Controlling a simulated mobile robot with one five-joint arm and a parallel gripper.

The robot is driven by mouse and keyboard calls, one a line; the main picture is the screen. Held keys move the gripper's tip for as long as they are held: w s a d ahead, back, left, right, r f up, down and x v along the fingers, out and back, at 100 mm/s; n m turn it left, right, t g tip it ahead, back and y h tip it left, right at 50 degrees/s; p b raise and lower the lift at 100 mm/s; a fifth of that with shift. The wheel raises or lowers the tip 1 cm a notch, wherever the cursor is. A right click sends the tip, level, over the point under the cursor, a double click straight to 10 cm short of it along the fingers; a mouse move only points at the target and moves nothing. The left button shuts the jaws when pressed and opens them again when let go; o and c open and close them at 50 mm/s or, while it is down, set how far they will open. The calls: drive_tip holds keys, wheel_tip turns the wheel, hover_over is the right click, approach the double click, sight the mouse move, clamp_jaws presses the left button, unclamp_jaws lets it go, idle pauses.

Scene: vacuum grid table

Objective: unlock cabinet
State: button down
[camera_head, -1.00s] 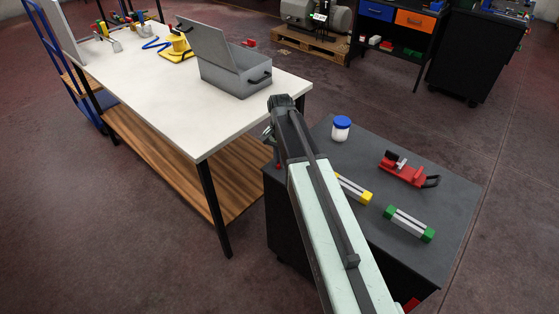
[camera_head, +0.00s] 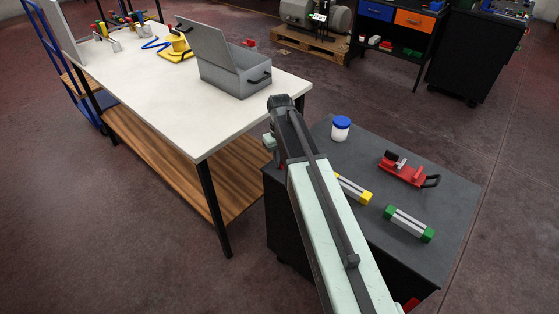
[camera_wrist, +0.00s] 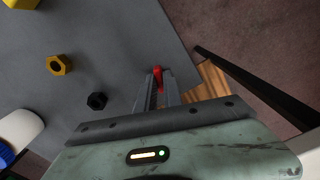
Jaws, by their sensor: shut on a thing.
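The cabinet (camera_head: 445,205) is dark, with a flat grey top, and stands at the right of the white table. Its top (camera_wrist: 110,40) also fills much of the wrist view. My gripper (camera_wrist: 158,82) is at the cabinet edge nearest the table, with its fingers shut on a small red part (camera_wrist: 157,73). A bit of this red part shows beside my arm in the head view (camera_head: 281,166). Its full shape is hidden by the fingers, so I cannot tell whether it is a key or a knob. My arm hides the cabinet's near left side.
On the cabinet top are a blue-lidded white jar (camera_head: 341,129), a red tool (camera_head: 403,170), a green-ended block (camera_head: 409,223) and a yellow-ended block (camera_head: 354,190). A yellow nut (camera_wrist: 59,65) and a black nut (camera_wrist: 97,100) lie near my gripper. The white table (camera_head: 160,95) carries an open grey toolbox (camera_head: 235,78).

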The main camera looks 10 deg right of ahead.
drive_tip(key=shift+n, duration=2)
drive_tip(key=c, duration=1.5)
unclamp_jaws()
wheel_tip(320, 180, up, 8)
drive_tip(key=p, duration=0.8)
drive_tip(key=shift+f, duration=0.1)
